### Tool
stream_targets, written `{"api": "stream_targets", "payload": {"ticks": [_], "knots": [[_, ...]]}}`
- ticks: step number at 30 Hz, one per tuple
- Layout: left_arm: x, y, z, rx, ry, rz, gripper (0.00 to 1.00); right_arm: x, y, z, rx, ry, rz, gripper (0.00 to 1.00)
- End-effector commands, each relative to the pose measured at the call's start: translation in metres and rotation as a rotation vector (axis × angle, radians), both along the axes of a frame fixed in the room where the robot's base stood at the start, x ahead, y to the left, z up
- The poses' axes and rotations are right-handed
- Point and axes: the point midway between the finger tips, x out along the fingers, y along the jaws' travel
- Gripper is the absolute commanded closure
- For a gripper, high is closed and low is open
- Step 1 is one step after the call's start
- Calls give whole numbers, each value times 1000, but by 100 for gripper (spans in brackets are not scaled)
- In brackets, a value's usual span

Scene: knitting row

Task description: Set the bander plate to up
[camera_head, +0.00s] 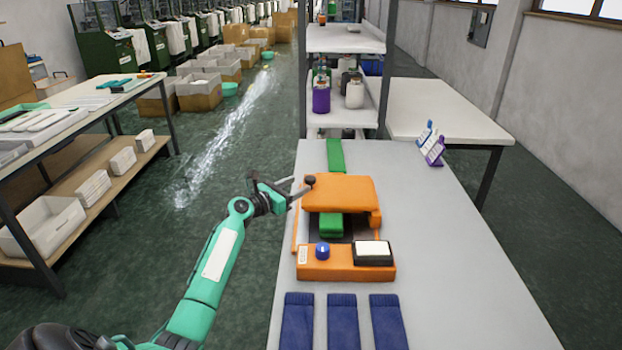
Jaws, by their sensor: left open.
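The bander is an orange machine on the grey table (440,240). Its orange plate (342,192) sits above the rear of the base (335,268); I cannot tell its exact tilt. A dark round knob (310,180) shows at the plate's left corner. A green sock (331,224) lies partly under the plate, with more green behind it. My left gripper (297,187) is open beside the plate's left edge, its fingertips close to the knob. I cannot tell whether they touch. My right gripper is out of view.
The base front carries a blue dial (322,251) and a white-topped block (373,252). Several blue socks (342,320) lie in front. A shelf (343,38) with jars stands behind, and small cards (431,145) stand at the right edge. The table's right side is clear.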

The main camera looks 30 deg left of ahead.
Motion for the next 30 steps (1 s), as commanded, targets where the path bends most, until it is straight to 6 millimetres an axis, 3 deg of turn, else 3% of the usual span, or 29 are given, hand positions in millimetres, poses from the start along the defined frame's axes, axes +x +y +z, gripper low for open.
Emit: {"api": "stream_targets", "payload": {"ticks": [6, 12, 25, 30], "knots": [[37, -9, 1, -1, 0, -1, 46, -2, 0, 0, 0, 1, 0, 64], [57, -14, 0, 0, -1, -1, 46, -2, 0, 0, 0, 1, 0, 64], [64, -16, 0, 1, 1, 0, 46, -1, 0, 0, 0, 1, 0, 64], [64, -16, 0, 1, 1, 0, 80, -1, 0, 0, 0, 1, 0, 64]]}}
